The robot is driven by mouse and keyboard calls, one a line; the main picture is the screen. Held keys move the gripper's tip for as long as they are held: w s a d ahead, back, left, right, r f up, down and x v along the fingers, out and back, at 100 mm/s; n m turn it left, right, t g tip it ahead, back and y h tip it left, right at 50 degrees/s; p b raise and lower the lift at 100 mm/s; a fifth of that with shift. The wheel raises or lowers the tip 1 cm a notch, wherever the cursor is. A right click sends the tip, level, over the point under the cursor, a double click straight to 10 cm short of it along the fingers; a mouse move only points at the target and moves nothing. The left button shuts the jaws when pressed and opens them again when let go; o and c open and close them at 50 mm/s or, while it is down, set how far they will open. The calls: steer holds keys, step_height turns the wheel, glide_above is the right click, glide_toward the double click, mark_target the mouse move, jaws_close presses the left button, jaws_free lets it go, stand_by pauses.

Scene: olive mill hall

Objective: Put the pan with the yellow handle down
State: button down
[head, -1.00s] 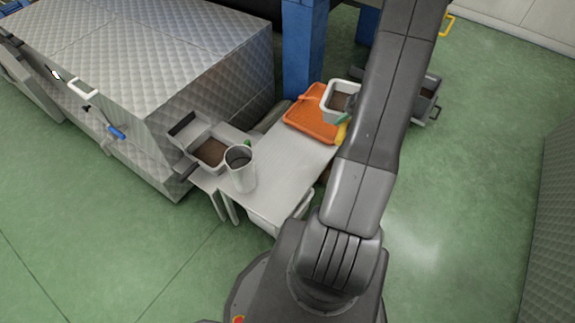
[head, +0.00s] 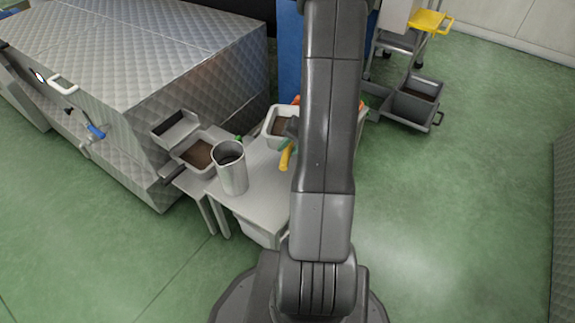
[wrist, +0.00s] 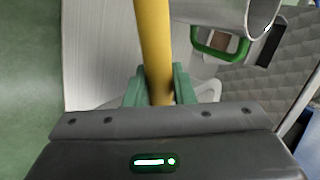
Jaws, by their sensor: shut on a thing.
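A steel jug (head: 232,175) stands on the table's left part. Beside it is another pan (head: 182,164) with brown contents and a green handle (wrist: 221,52). An orange tray (head: 361,117) is mostly hidden behind my arm. Grey bins (head: 409,109) stand on the floor right.

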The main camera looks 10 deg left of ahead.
step_height(320, 180, down, 10)
steer(key=b, duration=0.3)
steer(key=shift+b, duration=0.3)
steer(key=shift+f, duration=0.15)
steer(key=c, duration=1.2)
jaws_free()
steer(key=shift+c, duration=0.2)
steer(key=shift+r, duration=0.3)
steer(key=p+v, duration=0.3)
steer(key=v, duration=0.8)
steer(key=shift+d+r+p, duration=0.2)
steer(key=shift+r+p, duration=0.15)
